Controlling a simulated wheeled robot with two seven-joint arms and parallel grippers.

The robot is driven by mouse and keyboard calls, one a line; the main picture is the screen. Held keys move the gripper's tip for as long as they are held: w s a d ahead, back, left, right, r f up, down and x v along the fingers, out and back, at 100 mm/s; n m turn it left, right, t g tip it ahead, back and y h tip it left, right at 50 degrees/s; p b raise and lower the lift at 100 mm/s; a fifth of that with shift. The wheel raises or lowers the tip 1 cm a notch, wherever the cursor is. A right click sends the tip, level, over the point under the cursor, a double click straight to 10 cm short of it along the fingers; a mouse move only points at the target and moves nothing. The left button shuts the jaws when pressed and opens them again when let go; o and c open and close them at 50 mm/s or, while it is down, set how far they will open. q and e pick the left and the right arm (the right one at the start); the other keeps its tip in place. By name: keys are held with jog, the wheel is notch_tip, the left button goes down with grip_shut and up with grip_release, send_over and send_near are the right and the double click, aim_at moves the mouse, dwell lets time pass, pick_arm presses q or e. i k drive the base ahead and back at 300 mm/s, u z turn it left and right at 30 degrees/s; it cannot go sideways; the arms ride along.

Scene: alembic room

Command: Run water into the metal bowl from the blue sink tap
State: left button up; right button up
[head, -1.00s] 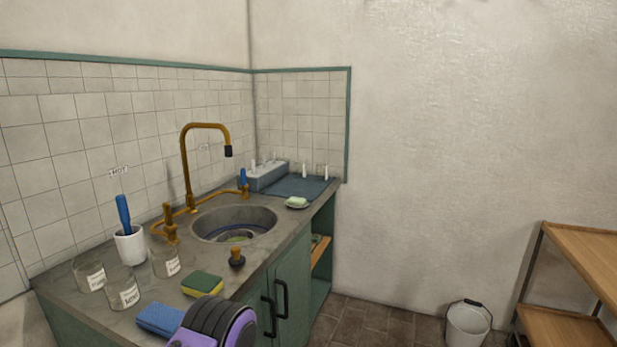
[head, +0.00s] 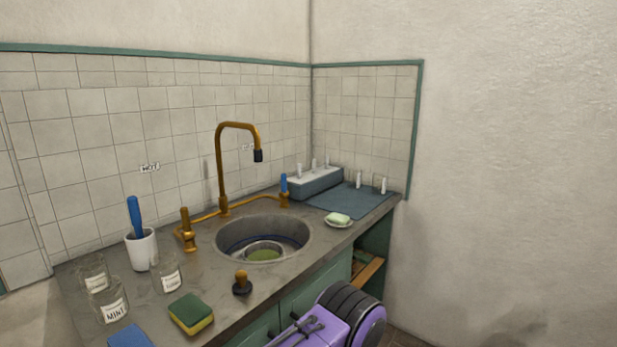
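A round metal bowl (head: 262,247) sits down in the sink basin (head: 225,240), with something green inside it; its contents are too small to make out. The brass tap (head: 221,165) arches over the sink, its dark nozzle (head: 258,156) above the basin. A blue tap handle (head: 284,184) stands upright at the right end of the tap's pipe. A brass handle (head: 185,225) stands at the left end. No water stream shows. A purple and black part of my arm is at the bottom, in front of the cabinet. Neither gripper is in view.
Glass jars (head: 108,303), a white cup (head: 141,250) with a blue-handled tool, a sponge (head: 191,314) and a plunger-like stopper (head: 242,283) crowd the counter's left and front. A soap dish (head: 339,221) and blue mat (head: 352,199) lie right of the sink.

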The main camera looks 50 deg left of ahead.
aim_at(284, 194)
jog(key=i, duration=2.6)
jog(key=u, duration=3.35)
